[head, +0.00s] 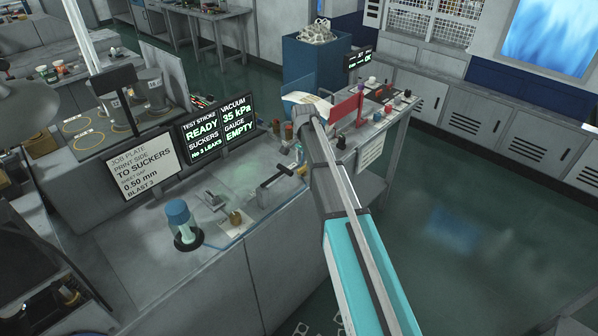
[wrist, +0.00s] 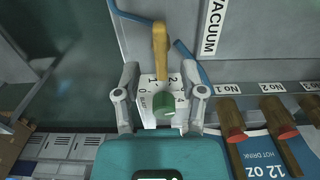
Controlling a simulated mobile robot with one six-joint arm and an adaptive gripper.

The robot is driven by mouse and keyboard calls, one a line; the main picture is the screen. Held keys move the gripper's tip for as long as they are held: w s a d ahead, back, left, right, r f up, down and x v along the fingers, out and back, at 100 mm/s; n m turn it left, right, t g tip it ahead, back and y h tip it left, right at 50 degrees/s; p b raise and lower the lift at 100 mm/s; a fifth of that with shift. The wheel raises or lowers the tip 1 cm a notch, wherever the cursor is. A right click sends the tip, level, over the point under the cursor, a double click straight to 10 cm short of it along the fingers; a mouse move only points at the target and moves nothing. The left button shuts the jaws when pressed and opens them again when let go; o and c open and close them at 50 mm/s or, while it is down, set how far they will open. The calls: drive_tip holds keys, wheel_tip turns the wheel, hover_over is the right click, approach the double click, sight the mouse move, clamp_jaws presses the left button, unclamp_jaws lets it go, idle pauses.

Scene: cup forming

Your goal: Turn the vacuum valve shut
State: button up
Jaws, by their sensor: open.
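In the wrist view a yellow lever (wrist: 160,52) stands upright in the picture, below and left of the VACUUM label (wrist: 211,28). A blue tube (wrist: 190,58) runs slantwise behind it. A green knob (wrist: 164,105) sits below the lever on a white dial plate with numbers. My gripper (wrist: 160,70) is open and empty; its fingers stand left and right of the lever's lower end and the knob, apart from both. In the head view my arm hides the valve. A screen (head: 238,118) there reads VACUUM 35 kPa, GAUGE EMPTY.
In the head view a bench (head: 225,265) holds a blue-topped cup form (head: 177,213). The green floor (head: 470,215) at right is clear.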

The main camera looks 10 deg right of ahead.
sight(304, 169)
drive_tip(key=shift+f+b, duration=1.05)
drive_tip(key=shift+f, duration=0.25)
